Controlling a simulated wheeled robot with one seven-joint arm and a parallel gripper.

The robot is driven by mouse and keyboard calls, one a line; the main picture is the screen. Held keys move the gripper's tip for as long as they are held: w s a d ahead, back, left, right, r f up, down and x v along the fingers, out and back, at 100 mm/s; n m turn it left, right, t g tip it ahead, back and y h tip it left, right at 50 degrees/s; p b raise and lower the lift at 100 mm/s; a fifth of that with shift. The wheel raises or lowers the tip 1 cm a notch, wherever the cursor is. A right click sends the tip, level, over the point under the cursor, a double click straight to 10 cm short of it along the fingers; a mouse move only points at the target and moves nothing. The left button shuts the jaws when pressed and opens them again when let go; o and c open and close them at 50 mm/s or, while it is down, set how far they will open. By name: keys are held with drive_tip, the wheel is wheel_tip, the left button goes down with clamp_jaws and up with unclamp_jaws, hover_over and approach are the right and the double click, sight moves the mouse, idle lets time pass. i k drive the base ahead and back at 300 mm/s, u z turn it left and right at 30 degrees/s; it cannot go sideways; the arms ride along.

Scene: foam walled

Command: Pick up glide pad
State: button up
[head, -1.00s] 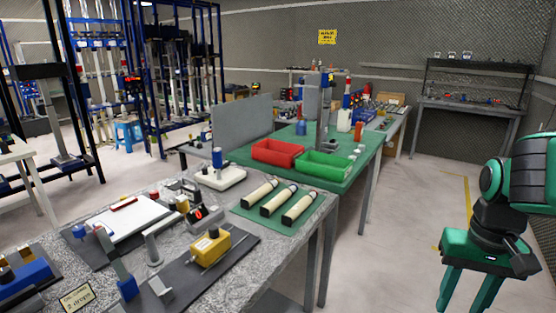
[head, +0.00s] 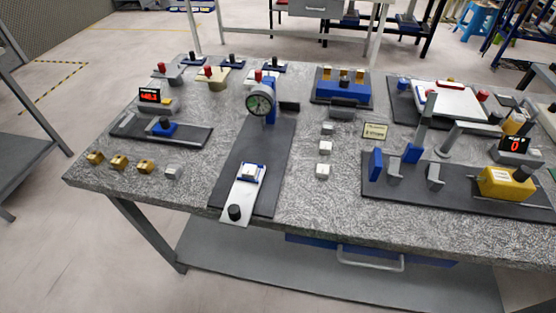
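No object in the head view is clearly marked as the glide pad, and I cannot tell which one it is. Small pad-like pieces lie on the grey speckled bench (head: 305,215). A short column of small white-topped grey blocks (head: 325,148) stands near its middle. A row of small brass-coloured blocks (head: 118,163) and one grey block (head: 172,172) sits near the left front edge. A small blue-and-white block (head: 251,174) rests on a white strip on a dark plate (head: 270,150), below a round dial gauge (head: 260,105). My gripper is not in view.
A yellow block (head: 507,183) and upright brackets stand on a dark plate at right. A device with a red display (head: 152,98) is at left. A blue fixture (head: 342,88) stands at the back. A lower shelf (head: 340,280) runs under the bench. Floor is open at left.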

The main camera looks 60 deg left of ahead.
sight(249, 171)
drive_tip(key=u, duration=2.25)
drive_tip(key=k, duration=0.85)
drive_tip(key=u, duration=0.45)
drive_tip(key=i, duration=0.5)
drive_tip(key=z, duration=0.05)
